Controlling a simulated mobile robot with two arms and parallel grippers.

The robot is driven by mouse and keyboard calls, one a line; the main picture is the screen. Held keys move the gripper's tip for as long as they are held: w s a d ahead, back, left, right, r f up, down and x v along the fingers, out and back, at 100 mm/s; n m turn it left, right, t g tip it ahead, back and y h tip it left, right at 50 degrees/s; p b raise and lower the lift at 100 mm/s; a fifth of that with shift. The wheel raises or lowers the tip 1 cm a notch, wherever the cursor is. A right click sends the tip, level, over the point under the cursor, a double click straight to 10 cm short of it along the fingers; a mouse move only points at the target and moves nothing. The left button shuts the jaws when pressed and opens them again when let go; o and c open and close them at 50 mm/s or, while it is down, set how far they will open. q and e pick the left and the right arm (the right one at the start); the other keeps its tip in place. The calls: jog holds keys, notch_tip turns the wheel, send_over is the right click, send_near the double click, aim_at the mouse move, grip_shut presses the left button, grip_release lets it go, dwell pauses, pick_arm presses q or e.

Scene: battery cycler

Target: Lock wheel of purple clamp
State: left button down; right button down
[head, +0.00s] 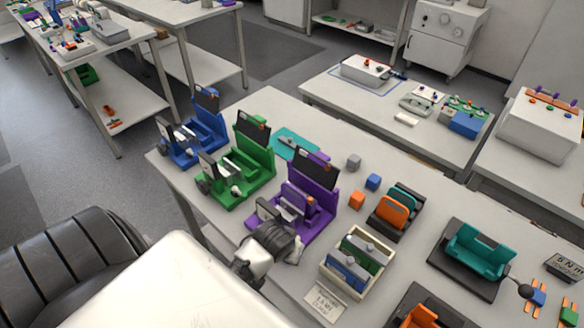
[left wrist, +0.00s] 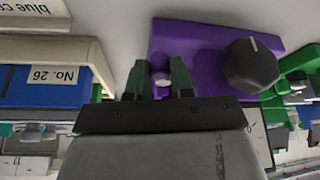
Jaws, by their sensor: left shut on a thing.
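The purple clamp (head: 320,200) stands on the table, with a dark panel on its upright back. In the left wrist view its purple base (left wrist: 205,50) lies beyond the fingers, with a black wheel (left wrist: 250,65) bearing a white mark at the right. My left gripper (head: 285,238) is at the clamp's front; its fingers are mostly hidden in the head view. My right gripper is not in view.
A green clamp (head: 245,165) and a blue clamp (head: 205,130) stand to the left. A cream crate (head: 335,278) with battery cells is close on the right. Small cubes (head: 373,181) lie behind it, and a teal holder (head: 478,255) stands farther right.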

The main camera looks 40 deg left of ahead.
pick_arm(q)
jog(key=shift+a+m, duration=0.35)
jog(key=shift+m, duration=0.45)
jog(key=shift+h, duration=0.3)
jog(key=c, duration=1)
grip_release()
jog(key=shift+r, duration=0.1)
jog(key=b+v, duration=0.1)
jog(key=v, duration=0.9)
jog(key=shift+s+r+b, duration=0.15)
jog(key=shift+r+b, duration=0.15)
